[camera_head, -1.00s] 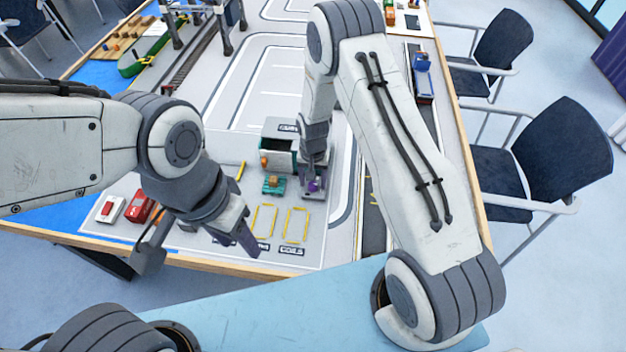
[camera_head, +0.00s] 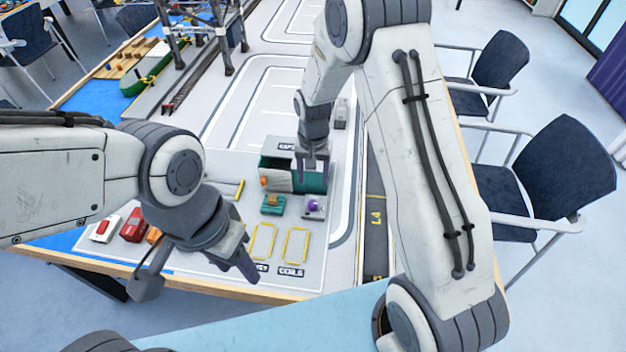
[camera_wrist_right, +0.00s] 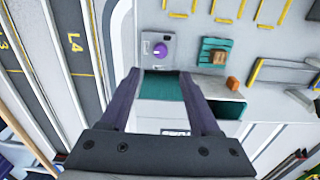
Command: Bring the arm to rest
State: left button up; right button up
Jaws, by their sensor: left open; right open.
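My right gripper (camera_head: 313,166) is open and empty above the teal-and-white open container (camera_head: 312,182) in the head view. In the right wrist view its two fingers (camera_wrist_right: 165,90) are spread, with the container's teal wall (camera_wrist_right: 160,86) between and below them. My left gripper (camera_head: 245,262) is open and empty over the front of the table, left of the yellow-outlined slots. A grey block with a purple knob (camera_head: 314,206) and a teal block with an orange piece (camera_head: 272,204) stand apart from both grippers, in front of the container.
Small red (camera_head: 133,226) and white (camera_head: 104,227) vehicles stand left of my left gripper. Crane legs (camera_head: 222,40) and a green boat (camera_head: 147,78) are at the back left. Dark chairs (camera_head: 540,175) stand beyond the table's right edge. The yellow-outlined slots (camera_head: 293,245) are empty.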

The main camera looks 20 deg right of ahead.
dwell(0.3)
jog(key=s+a+r+n, duration=0.5)
jog(key=s+a+r, duration=0.3)
jog(key=s+r, duration=0.25)
jog(key=s+r+n, duration=0.3)
jog(key=s, duration=0.5)
jog(key=s+a+r+n+y, duration=0.1)
jog(key=s+r+n, duration=0.2)
jog(key=s, duration=0.6)
jog(key=shift+s+a+r+n, duration=0.2)
jog(key=shift+r+n, duration=0.2)
jog(key=shift+n, duration=0.2)
